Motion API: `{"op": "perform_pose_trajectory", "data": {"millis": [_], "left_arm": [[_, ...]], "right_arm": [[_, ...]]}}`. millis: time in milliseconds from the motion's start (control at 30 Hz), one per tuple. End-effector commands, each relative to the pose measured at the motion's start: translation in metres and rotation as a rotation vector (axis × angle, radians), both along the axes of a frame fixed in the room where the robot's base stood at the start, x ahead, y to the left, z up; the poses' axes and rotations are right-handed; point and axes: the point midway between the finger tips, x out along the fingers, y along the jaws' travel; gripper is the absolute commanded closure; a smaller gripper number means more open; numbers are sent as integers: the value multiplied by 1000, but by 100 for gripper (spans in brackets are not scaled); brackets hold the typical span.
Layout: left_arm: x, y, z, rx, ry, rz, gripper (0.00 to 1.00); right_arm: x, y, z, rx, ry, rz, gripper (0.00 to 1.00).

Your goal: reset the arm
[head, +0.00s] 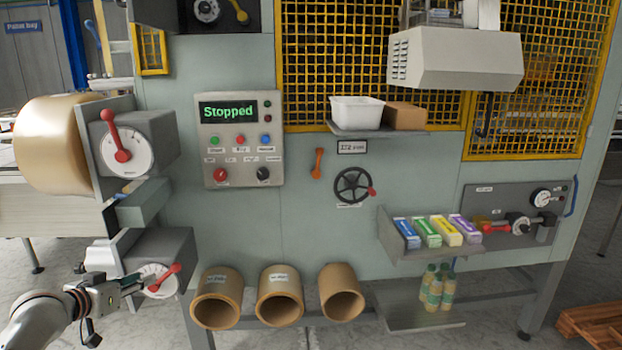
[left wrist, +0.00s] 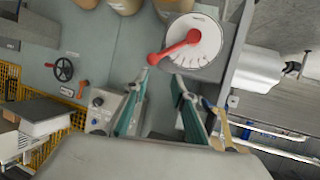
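My left gripper (head: 132,284) is at the lower left in the head view, beside the lower grey dial box (head: 170,244). That box has a white dial (head: 150,270) with a red lever (head: 164,279). In the left wrist view my left gripper (left wrist: 160,80) has its two green-padded fingers apart with nothing between them. The red lever (left wrist: 175,47) on its white dial (left wrist: 200,42) lies just beyond the fingertips there. I cannot tell whether a finger touches it. My right gripper is not in view.
An upper dial box with a red lever (head: 117,137) and a tan roll (head: 62,143) stand above my left arm. The control panel (head: 238,139) reads "Stopped". Three cardboard tubes (head: 279,295) sit low to the right. A shelf (head: 430,249) holds several small boxes.

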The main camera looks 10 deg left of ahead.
Motion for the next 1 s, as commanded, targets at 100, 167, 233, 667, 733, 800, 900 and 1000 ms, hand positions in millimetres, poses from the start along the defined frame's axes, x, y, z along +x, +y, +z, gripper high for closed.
{"op": "perform_pose_trajectory", "data": {"millis": [100, 167, 233, 667, 733, 800, 900, 1000], "left_arm": [[-31, -43, -84, 40, 63, -24, 74], [-50, -65, -119, 62, 86, -40, 74], [-76, -93, -158, 88, 111, -61, 74], [-259, -273, -282, 186, 166, -218, 74], [-276, -289, -284, 194, 163, -233, 74], [-286, -299, -285, 198, 160, -243, 74], [-291, -306, -285, 201, 156, -249, 74], [-292, -306, -285, 203, 156, -249, 74]], "right_arm": [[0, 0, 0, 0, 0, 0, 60], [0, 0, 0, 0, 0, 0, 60], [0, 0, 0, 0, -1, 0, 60], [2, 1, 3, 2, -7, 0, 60], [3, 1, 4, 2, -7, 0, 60], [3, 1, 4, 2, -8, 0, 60], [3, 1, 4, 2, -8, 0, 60], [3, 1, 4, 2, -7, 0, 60]]}}
